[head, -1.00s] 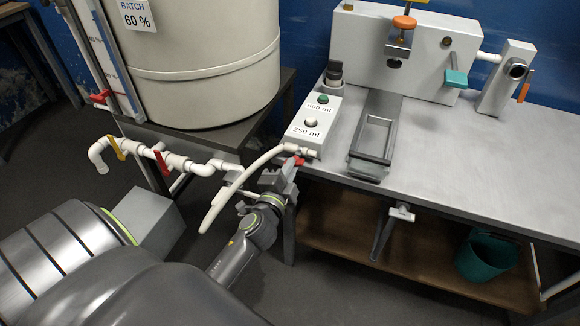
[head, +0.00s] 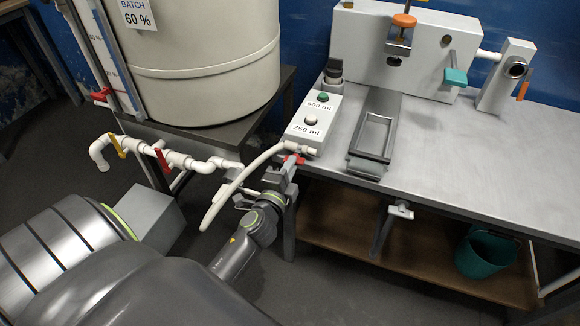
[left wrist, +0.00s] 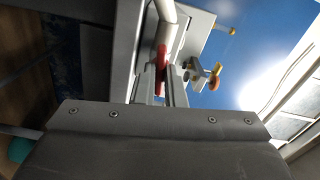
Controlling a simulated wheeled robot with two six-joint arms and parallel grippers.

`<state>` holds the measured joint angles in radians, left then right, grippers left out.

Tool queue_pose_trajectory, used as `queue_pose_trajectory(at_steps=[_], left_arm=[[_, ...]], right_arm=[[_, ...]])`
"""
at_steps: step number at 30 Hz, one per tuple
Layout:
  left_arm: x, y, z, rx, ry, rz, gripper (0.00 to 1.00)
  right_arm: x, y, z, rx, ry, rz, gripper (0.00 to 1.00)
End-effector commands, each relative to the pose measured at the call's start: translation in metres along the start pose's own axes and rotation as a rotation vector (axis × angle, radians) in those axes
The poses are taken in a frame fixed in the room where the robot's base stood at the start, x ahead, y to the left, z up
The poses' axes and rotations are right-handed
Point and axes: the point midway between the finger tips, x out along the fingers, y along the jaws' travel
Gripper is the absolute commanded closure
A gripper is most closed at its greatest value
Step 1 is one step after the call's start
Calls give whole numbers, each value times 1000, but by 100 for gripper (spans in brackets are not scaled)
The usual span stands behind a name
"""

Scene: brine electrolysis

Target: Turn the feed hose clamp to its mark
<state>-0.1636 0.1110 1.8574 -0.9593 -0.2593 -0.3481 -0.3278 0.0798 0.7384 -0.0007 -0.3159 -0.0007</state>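The red feed hose clamp (head: 293,159) sits on the white hose (head: 240,178) near the front left corner of the dosing box, at the bench edge. My left gripper (head: 286,172) reaches it from below. In the left wrist view the red clamp (left wrist: 161,70) lies between the two fingers of my left gripper (left wrist: 162,88), which look closed on it. The fingers hide part of the clamp, and I cannot make out its mark. My right gripper is not in view.
White pipes with yellow and red levers (head: 160,158) run left, below the large tank (head: 205,60). A teal bucket (head: 485,255) stands on the lower shelf.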

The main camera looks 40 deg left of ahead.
Motion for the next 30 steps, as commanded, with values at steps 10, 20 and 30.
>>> queue_pose_trajectory(at_steps=[10, 20, 30], left_arm=[[0, 0, 0, -1, 0, 1, 69], [-23, 2, 0, -3, -1, 2, 69], [-91, 2, 1, -2, -4, 3, 69]], right_arm=[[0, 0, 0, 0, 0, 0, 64], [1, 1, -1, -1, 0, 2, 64], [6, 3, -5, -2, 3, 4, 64]])
